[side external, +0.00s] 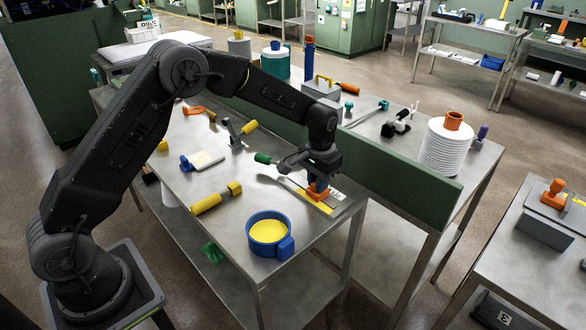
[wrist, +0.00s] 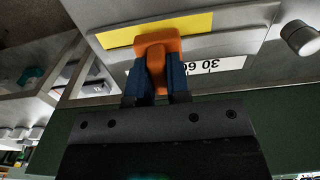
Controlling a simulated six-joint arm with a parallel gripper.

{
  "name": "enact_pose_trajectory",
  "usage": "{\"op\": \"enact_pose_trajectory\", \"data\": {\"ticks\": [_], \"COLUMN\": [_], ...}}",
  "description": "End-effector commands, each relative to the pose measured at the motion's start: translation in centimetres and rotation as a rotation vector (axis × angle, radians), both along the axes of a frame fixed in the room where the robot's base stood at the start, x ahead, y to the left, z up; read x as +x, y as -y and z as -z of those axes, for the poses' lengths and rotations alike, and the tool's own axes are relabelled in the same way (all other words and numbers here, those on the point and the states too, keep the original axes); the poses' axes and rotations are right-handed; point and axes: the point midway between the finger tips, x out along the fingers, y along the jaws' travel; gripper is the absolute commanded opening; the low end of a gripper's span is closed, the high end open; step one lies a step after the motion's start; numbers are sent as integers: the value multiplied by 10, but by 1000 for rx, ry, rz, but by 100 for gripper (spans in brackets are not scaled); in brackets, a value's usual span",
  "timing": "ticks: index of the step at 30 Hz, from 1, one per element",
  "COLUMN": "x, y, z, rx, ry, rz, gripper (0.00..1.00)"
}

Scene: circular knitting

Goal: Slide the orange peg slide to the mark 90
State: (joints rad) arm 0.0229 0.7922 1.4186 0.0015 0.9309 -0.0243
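The orange peg slide (side external: 317,194) sits on a flat metal plate with a yellow strip (side external: 326,208) near the right edge of the front table. In the wrist view, the orange peg slide (wrist: 158,42) has its stem between the blue fingers of my gripper (wrist: 157,80). The fingers lie against both sides of the stem, so my gripper looks shut on it. A white scale (wrist: 215,65) shows upside-down marks 30 and 60 beside the peg slide. The mark 90 cannot be made out; the peg and fingers cover part of the scale.
A blue pan with yellow contents (side external: 268,231) stands at the table's front. A yellow cylinder (side external: 217,198) and a green-handled tool (side external: 266,159) lie nearby. A green low wall (side external: 400,180) runs along the table's far side. Another orange-topped device (side external: 553,195) stands on the right table.

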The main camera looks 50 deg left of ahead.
Motion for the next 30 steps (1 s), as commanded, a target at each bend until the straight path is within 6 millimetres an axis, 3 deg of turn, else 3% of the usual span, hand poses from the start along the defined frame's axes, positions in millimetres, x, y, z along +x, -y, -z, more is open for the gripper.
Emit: {"op": "enact_pose_trajectory", "data": {"ticks": [8, 17, 30], "x": [0, 0, 0], "y": [0, 0, 0], "z": [0, -4, -45], "rx": [0, 0, 0], "ry": [1, 2, 2], "rz": [0, 0, 0], "gripper": [43, 43, 43]}}
